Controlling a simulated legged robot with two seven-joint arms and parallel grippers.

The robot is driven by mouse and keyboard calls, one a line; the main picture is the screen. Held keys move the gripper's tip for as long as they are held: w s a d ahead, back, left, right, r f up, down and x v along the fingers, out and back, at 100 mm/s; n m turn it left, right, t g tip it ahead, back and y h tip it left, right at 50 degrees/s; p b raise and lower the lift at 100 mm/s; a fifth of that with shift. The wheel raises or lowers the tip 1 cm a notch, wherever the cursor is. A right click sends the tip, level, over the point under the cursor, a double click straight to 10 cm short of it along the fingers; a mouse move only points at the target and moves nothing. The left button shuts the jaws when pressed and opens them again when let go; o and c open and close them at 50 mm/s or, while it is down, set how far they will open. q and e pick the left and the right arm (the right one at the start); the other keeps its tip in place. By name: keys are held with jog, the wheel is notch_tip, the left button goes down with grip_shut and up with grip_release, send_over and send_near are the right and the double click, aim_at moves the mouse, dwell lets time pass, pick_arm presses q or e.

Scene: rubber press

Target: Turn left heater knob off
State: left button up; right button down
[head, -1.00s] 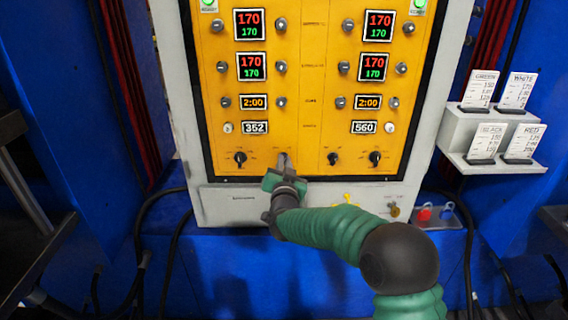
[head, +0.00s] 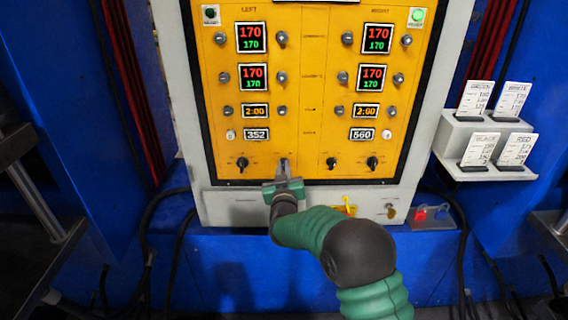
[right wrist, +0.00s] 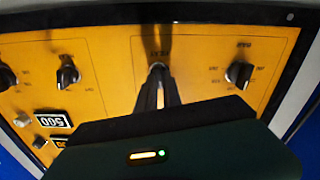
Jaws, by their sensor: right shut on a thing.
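The left heater knob (head: 284,160) is the second from the left in the bottom row of the yellow control panel (head: 306,103). My right gripper (head: 284,168) is shut on it, and its fingers cover most of it. In the right wrist view, the fingertips (right wrist: 157,74) close around the knob (right wrist: 158,66), whose pointer I cannot read. The left indicator lamp (head: 211,14) at the panel's top is dark. The right indicator lamp (head: 416,16) glows green. My left gripper does not show.
Other black knobs flank the gripped one: a left knob (head: 242,163) and two right ones (head: 331,163) (head: 373,163). Below are a yellow knob (head: 348,208) and a key switch (head: 390,208). A card holder (head: 460,135) stands at the right.

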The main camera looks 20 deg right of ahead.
jog(key=shift+w+r+n+p, duration=0.1)
jog(key=shift+r+n+p, duration=0.4)
jog(key=shift+n, duration=0.5)
jog(key=shift+d+f, duration=0.1)
jog(key=shift+f, duration=0.05)
jog(key=c, duration=1.5)
grip_release()
jog(key=shift+f, duration=0.15)
jog(key=shift+a+f, duration=0.1)
jog(key=shift+a, duration=0.1)
jog(key=p+v, duration=0.1)
jog(key=v, duration=1.6)
jog(key=shift+d+f, duration=0.1)
jog(key=shift+d, duration=0.1)
